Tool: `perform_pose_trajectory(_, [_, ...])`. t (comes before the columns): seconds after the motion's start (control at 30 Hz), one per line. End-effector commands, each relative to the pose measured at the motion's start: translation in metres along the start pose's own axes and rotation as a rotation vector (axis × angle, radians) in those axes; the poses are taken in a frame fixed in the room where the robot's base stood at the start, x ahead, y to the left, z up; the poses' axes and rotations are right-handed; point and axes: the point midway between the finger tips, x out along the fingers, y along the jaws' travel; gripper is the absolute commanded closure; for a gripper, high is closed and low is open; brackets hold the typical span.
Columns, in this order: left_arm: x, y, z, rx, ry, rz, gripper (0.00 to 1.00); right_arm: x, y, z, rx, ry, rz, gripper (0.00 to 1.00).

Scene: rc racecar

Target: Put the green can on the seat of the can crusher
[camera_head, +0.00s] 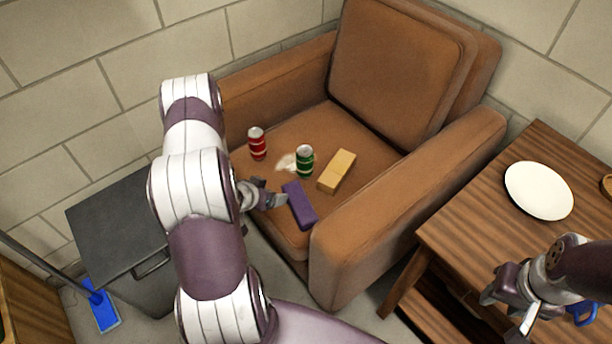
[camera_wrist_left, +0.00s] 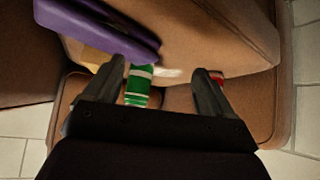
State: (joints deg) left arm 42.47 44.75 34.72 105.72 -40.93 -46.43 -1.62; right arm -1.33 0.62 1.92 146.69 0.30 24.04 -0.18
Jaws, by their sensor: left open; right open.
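The green can (camera_head: 305,161) stands upright on the seat of a brown armchair (camera_head: 385,75). My left gripper (camera_head: 280,196) is open and empty over the front of that seat, a short way to the front left of the can. In the left wrist view the green can (camera_wrist_left: 140,84) shows between the open fingers (camera_wrist_left: 160,72), nearer the left one; the view does not show contact. My right gripper (camera_head: 508,309) is open and empty by the wooden table, far from the can. I cannot make out a can crusher in either view.
On the seat are a red can (camera_head: 257,144), a tan block (camera_head: 337,171), a purple block (camera_head: 300,205) beside my left gripper, and a small whitish item (camera_head: 286,162). A white plate (camera_head: 539,190) is on the wooden table (camera_head: 470,225). A dark grey cabinet (camera_head: 115,220) stands at left.

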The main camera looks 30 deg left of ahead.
Motion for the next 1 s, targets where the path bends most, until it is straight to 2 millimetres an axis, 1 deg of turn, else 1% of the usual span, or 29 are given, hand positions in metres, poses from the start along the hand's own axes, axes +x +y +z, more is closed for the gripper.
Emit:
perform_pose_trajectory(0.03, [0.004,0.006,-0.023,0.042,0.125,0.037,0.16,-0.002,0.0,-0.001,0.0,0.001,0.0,0.57])
perform_pose_trajectory(0.1, [0.0,0.011,-0.061,0.097,0.292,0.073,0.16,-0.003,0.0,-0.001,0.0,0.001,0.0,0.57])
perform_pose_trajectory(0.13, [-0.002,0.013,-0.072,0.11,0.343,0.084,0.16,-0.003,0.0,-0.001,0.0,0.001,0.0,0.57])
perform_pose_trajectory(0.2, [-0.005,0.017,-0.084,0.119,0.408,0.1,0.16,-0.002,0.0,-0.001,0.0,0.001,0.0,0.57])
perform_pose_trajectory(0.27, [0.002,0.019,-0.091,0.121,0.432,0.103,0.16,0.002,0.0,0.0,0.0,0.001,0.0,0.57])
perform_pose_trajectory(0.4, [0.033,0.023,-0.104,0.122,0.435,0.102,0.16,0.013,0.0,0.001,0.0,0.001,0.0,0.57])
perform_pose_trajectory(0.5, [0.049,0.025,-0.113,0.12,0.434,0.101,0.16,0.018,0.0,0.002,0.0,0.0,0.0,0.57])
perform_pose_trajectory(0.67, [0.067,0.026,-0.12,0.119,0.433,0.1,0.16,0.024,0.0,0.003,0.0,0.001,0.0,0.57])
perform_pose_trajectory(0.8, [0.094,0.026,-0.128,0.12,0.434,0.099,0.16,0.038,0.0,0.004,0.0,0.001,0.0,0.57])
perform_pose_trajectory(0.9, [0.104,0.028,-0.136,0.12,0.434,0.099,0.16,0.04,0.0,0.005,0.0,0.0,0.0,0.57])
perform_pose_trajectory(1.0, [0.107,0.029,-0.138,0.117,0.431,0.098,0.16,0.04,0.0,0.004,0.0,0.001,0.0,0.57])
